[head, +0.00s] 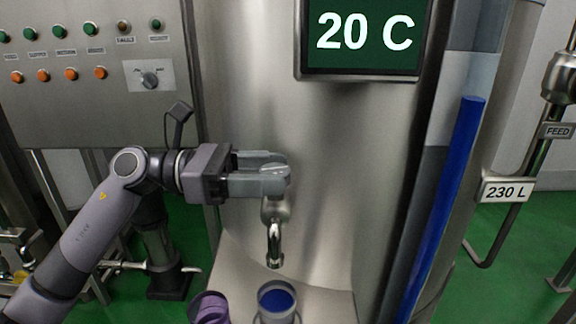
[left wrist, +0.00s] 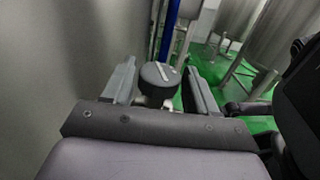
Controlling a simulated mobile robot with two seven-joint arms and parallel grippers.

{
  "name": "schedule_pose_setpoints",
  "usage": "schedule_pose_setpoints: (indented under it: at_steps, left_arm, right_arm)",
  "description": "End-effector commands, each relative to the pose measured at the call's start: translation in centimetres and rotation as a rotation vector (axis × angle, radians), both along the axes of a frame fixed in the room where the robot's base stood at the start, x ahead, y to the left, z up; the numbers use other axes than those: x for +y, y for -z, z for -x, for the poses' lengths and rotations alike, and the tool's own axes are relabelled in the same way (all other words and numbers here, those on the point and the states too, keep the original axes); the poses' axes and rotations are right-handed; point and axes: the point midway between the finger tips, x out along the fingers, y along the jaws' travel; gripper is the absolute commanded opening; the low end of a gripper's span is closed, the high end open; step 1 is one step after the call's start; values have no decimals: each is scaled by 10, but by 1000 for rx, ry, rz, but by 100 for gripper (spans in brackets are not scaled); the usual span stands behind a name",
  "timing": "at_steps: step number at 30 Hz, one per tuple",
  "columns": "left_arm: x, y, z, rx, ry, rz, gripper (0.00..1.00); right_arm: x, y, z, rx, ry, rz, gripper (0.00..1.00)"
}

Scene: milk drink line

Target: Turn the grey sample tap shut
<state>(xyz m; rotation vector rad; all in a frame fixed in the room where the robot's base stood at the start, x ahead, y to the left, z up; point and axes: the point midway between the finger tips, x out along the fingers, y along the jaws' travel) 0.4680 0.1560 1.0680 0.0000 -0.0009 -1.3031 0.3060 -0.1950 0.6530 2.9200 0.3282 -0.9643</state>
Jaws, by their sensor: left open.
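The sample tap (head: 275,240) sticks out from the front of the steel tank, with its metal spout pointing down. My left gripper (head: 274,174) is level with the top of the tap, its fingers pointing right and hiding the tap's upper part. In the left wrist view the tap's round dark grey knob (left wrist: 158,82) has a pale line across its face. It sits between the two spread fingers of my left gripper (left wrist: 160,72), with a visible gap on each side. Whether a finger touches it is not clear. My right gripper is not in view.
A cup with blue inside (head: 277,300) stands below the spout, with a purple item (head: 209,308) to its left. The steel tank (head: 330,160) has a "20 C" display (head: 366,35). A blue level column (head: 447,200) stands right. A control panel (head: 90,75) is upper left.

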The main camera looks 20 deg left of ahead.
Motion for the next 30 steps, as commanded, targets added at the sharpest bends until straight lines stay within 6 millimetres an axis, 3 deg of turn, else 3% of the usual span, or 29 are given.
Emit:
schedule_pose_setpoints:
  at_steps: [6,16,19,20,25,30]
  left_arm:
    - [-24,-1,-7,1,0,1,58]
    - [-28,0,-8,1,0,-1,58]
    - [-28,0,-8,1,0,-1,25]
    - [-28,0,-8,1,0,-1,21]
    - [-28,1,-8,-1,10,-1,22]
    - [-28,5,-8,0,90,0,22]
  right_arm:
    - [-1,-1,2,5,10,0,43]
    - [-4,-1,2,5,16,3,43]
    - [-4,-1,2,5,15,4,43]
    - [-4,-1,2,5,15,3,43]
    - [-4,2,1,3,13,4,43]
    - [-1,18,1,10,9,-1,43]
